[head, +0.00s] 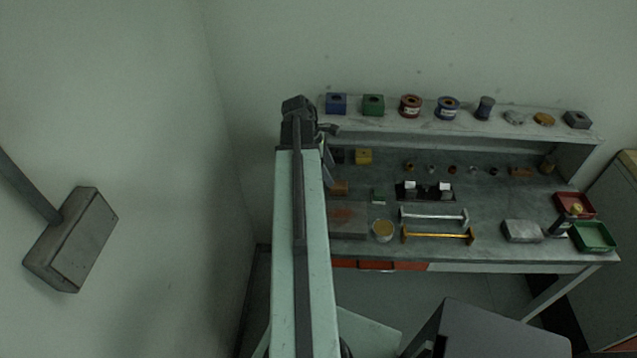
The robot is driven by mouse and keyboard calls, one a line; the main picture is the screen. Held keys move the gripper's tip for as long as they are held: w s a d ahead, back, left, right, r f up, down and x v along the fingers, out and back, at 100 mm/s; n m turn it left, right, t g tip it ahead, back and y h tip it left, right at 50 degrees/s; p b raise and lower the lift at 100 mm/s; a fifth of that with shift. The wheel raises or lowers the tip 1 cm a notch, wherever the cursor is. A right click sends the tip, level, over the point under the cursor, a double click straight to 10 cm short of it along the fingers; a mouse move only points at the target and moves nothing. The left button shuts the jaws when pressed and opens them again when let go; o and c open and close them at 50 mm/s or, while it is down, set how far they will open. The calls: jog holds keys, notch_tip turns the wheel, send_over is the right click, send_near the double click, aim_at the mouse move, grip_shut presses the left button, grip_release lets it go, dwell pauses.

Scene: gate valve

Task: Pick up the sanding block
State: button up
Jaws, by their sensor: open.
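I cannot tell for sure which thing is the sanding block. A grey, flat-topped block (522,231) lies at the right front of the workbench and may be it. My gripper (328,131) shows small and dark at the far end of my arm, by the left end of the raised shelf. It is open, with nothing seen in it, and well away from the grey block. My arm hides part of the bench's left edge.
The workbench (490,205) holds silver (434,217) and orange (438,236) bar handles, a round tin (382,231), and red (575,204) and green (594,237) trays. The raised shelf (390,126) carries spools and blocks. A grey box on a bar (72,240) is at left.

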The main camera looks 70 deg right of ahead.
aim_at(338, 184)
jog(key=shift+b+x, duration=1.35)
jog(key=shift+x, duration=0.05)
jog(key=b+x, duration=0.4)
jog(key=x, duration=0.1)
jog(key=shift+s+d+b, duration=0.1)
jog(key=shift+d+b, duration=0.05)
jog(key=shift+b, duration=0.15)
jog(key=shift+r, duration=0.15)
grip_shut()
notch_tip(338, 184, up, 10)
jog(key=p, duration=1)
